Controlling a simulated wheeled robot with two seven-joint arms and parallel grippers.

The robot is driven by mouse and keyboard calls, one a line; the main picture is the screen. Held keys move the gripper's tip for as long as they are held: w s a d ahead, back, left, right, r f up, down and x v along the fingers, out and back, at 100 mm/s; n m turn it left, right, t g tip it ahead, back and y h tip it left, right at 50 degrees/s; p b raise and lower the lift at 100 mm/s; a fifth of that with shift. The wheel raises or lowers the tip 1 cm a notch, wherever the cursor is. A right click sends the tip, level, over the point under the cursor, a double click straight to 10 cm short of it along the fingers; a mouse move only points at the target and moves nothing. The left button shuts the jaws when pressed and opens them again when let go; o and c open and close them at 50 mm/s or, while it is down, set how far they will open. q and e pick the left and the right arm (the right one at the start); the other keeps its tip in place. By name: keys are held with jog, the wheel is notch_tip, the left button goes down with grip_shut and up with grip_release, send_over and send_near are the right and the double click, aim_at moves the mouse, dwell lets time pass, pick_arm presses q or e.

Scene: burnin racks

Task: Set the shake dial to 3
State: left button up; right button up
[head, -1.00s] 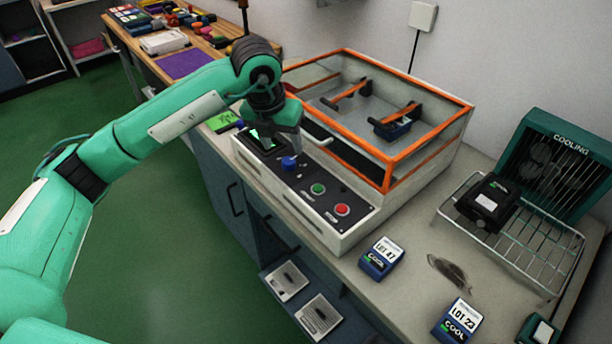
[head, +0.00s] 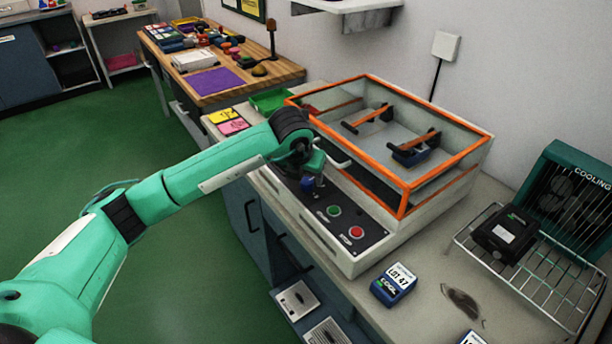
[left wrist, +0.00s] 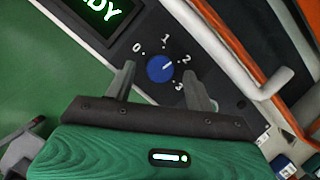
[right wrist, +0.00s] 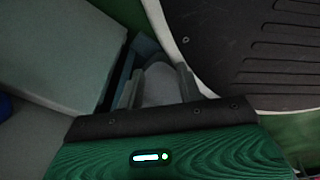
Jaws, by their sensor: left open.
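The blue shake dial (head: 307,183) is on the black front panel of the shaker. In the left wrist view the dial (left wrist: 160,68) has the marks 0, 1, 2 and 3 around it, and its white pointer line points roughly toward 2. My left gripper (head: 314,172) is over the panel at the dial. In the left wrist view my left gripper's fingers (left wrist: 160,77) are open, one on each side of the dial. I cannot tell whether they touch it. My right gripper (right wrist: 160,82) shows only in the right wrist view, with its fingers apart.
The panel has a green button (head: 334,210) and a red button (head: 356,232). A screen reading "DY" (left wrist: 105,12) is beside the dial. The orange-framed lid (head: 404,198) rises behind the panel. A LOT 47 pack (head: 394,286) and a cooling rack (head: 545,285) are to the right.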

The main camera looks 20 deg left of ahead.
pick_arm(q)
jog(key=shift+x, duration=0.85)
pick_arm(e)
jog(key=shift+s, duration=0.2)
pick_arm(q)
jog(key=c, duration=1)
jog(key=shift+o, duration=0.2)
pick_arm(e)
jog(key=shift+f, duration=0.1)
jog(key=shift+w+f, duration=0.1)
